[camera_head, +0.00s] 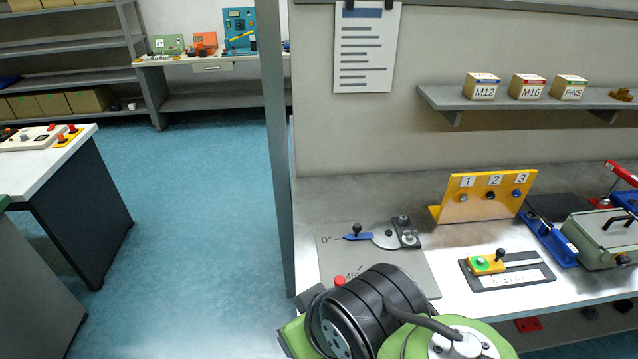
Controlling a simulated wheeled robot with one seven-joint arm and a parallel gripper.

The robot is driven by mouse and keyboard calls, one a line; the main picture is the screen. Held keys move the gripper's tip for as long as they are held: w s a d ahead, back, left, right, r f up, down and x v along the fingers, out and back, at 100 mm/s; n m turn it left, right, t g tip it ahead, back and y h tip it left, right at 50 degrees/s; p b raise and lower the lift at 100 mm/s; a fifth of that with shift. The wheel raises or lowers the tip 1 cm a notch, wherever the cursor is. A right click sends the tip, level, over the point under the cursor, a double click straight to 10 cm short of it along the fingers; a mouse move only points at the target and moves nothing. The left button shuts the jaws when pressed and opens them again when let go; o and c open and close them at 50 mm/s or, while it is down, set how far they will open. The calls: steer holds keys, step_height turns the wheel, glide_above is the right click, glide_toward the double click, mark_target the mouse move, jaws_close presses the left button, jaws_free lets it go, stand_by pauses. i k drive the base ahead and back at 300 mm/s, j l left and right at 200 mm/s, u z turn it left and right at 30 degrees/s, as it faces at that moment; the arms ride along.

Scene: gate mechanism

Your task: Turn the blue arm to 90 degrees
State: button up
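The blue arm (358,237) lies on a grey plate (412,268) on the workbench. It points left, towards the "0°" mark (326,239). A black knob (357,228) stands up near its outer end. At its right end it joins a round grey metal part (388,239) beside a dark bracket (405,231). A "45°" mark (354,274) shows lower on the plate. My green and black arm link covers the plate's lower part, so any 90 degree mark is hidden. My gripper is not in view.
A yellow panel numbered 1 to 3 (462,207) stands right of the plate. A yellow slider with a green button (482,264) lies in front of it. A green-grey box (597,240) is at far right. A grey post (275,150) rises at the bench's left end.

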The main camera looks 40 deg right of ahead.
mark_target(383, 233)
steer(key=z, duration=1.45)
steer(key=l+u, duration=0.1)
steer(key=u, duration=0.35)
steer(key=i+l+u, duration=0.1)
steer(key=u, duration=0.35)
steer(key=l+u, duration=0.15)
steer(key=u, duration=0.3)
steer(key=i+l+u, duration=0.1)
steer(key=u, duration=0.35)
